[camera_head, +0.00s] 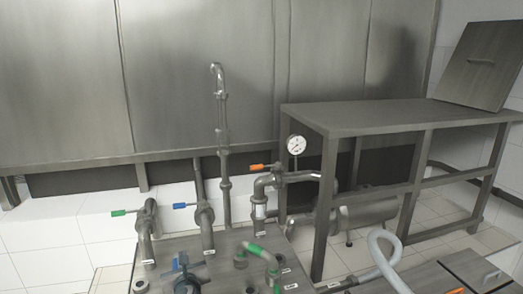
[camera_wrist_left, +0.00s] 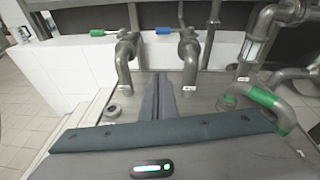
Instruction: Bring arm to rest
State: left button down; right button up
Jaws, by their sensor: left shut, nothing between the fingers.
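My left gripper (camera_head: 181,265) shows at the lower edge of the head view, over the grey counter with the pipes. In the left wrist view its two dark fingers (camera_wrist_left: 157,98) lie together, shut and empty. They point toward the pipes with the green-handled valve (camera_wrist_left: 104,33) and the blue-handled valve (camera_wrist_left: 173,31). The fingers look apart from both pipes. My right gripper is in neither view.
A green-banded bent pipe (camera_head: 263,253) stands right of my left gripper. Behind are a tall hooked pipe (camera_head: 221,120), an orange-handled valve (camera_head: 267,168) and a gauge (camera_head: 296,145). A metal table (camera_head: 390,115) stands right. A pale hose (camera_head: 385,262) curves at lower right.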

pick_arm(q)
jog(key=s+d+f+n+g+h, duration=0.1)
jog(key=s+f+n+g, duration=0.2)
jog(key=s+f+n, duration=0.7)
jog(key=s+d+f+n+g+h, duration=0.15)
jog(key=s+f+n+g, duration=0.35)
jog(key=s, duration=0.9)
jog(key=s+f+n+g+h, duration=0.25)
jog(key=s+n, duration=1.15)
jog(key=s, duration=1.5)
notch_tip(320, 180, down, 31)
jog(key=g+b, duration=0.1)
jog(key=b, duration=0.4)
jog(key=s+a+f+g+b, duration=0.1)
jog(key=s+f+b, duration=0.1)
jog(key=s+f, duration=0.7)
jog(key=s+a+f+b, duration=0.2)
jog(key=s+f, duration=0.8)
jog(key=f, duration=0.6)
jog(key=shift+a+m+g+b, duration=0.2)
jog(key=shift+m+g+b, duration=0.15)
jog(key=shift+b, duration=0.4)
jog(key=shift+r, duration=0.1)
